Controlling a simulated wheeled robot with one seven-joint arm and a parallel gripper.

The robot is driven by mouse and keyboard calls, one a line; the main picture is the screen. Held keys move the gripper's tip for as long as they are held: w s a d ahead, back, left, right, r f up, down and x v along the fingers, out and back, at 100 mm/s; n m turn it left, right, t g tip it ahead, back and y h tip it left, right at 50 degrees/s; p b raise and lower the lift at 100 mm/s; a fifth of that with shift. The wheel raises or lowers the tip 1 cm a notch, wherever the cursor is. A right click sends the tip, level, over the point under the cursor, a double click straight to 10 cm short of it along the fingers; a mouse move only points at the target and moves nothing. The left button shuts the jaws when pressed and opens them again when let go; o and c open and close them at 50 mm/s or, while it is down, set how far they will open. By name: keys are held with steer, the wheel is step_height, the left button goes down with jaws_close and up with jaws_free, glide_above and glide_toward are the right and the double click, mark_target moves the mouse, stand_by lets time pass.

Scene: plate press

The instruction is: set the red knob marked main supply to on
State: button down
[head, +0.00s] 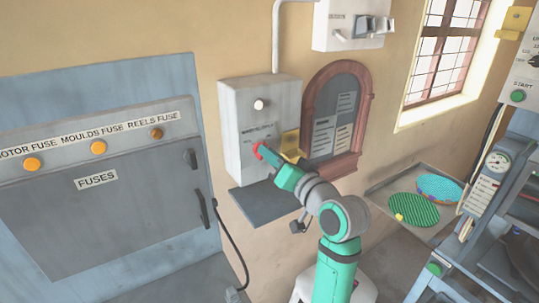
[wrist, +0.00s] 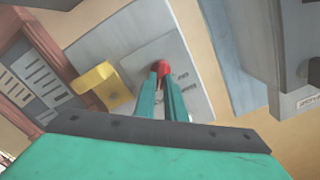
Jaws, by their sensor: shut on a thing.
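The red knob (head: 258,150) sits low on the front of the grey-white supply box (head: 231,122) on the wall. In the wrist view the red knob (wrist: 163,68) shows between and just beyond my gripper's fingertips. My gripper (head: 267,155) reaches it from the right, and its two green fingers (wrist: 161,76) are close together on the knob. Small lettering lies beside the knob, and a label above it is too small to read for certain. The fingers hide part of the knob, and I cannot tell its exact setting.
A yellow block (head: 290,142) is fixed at the box's right side, close to my gripper. A grey shelf (head: 265,203) juts out below. An arched red-framed board (head: 337,108) hangs to the right. The fuse cabinet (head: 95,195) stands left, and a tray (head: 385,187) with discs lies right.

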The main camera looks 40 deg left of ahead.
steer(key=shift+f+m, duration=0.2)
steer(key=shift+m, duration=0.6)
steer(key=c, duration=1.8)
jaws_free()
steer(key=shift+r, duration=0.1)
steer(key=v, duration=1)
steer(key=shift+s+d, duration=0.1)
steer(key=shift+d, duration=0.25)
